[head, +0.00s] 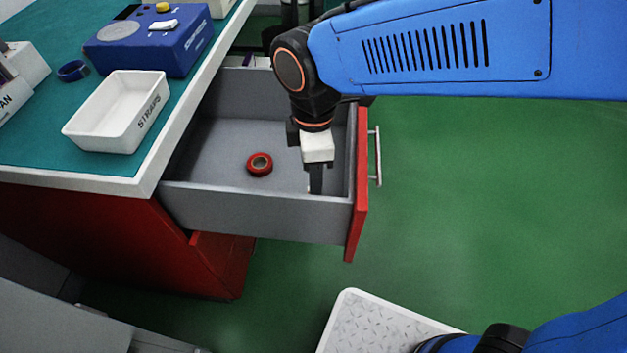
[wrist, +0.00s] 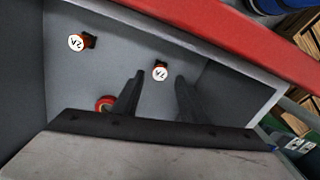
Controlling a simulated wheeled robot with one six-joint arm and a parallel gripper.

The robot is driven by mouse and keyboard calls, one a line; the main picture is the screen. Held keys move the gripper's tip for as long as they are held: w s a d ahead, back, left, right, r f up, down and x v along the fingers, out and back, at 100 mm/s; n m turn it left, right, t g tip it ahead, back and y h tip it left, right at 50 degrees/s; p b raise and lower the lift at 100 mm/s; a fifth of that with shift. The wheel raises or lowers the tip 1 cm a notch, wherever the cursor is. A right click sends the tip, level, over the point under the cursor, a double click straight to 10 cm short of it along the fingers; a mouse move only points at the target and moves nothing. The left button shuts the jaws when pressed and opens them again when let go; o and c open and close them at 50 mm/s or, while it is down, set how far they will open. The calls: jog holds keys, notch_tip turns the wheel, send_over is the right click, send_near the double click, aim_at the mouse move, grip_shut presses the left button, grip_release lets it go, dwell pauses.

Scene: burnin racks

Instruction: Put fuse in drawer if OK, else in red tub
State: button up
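The open grey drawer (head: 215,208) with a red front (head: 357,185) juts out from the bench. My gripper (head: 317,180) points down into it near the front. In the wrist view my gripper (wrist: 160,82) has its two fingers apart with nothing touching them. A small fuse (wrist: 160,72) with a round white "2A" face and an orange-red rim shows in the gap between the fingertips, seemingly on the drawer floor. A second such fuse (wrist: 77,42) lies apart from it. Neither fuse shows in the head view. I see no red tub.
A red ring-shaped roll (head: 260,164) lies on the drawer floor. On the teal bench top stand a blue device (head: 150,48) with a yellow button, a white "STRAPS" tray (head: 100,138) and a blue ring (head: 73,71). The green floor (head: 480,200) right of the drawer is clear.

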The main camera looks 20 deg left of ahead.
notch_tip(320, 180, up, 9)
jog(key=shift+f, duration=0.15)
dwell(0.6)
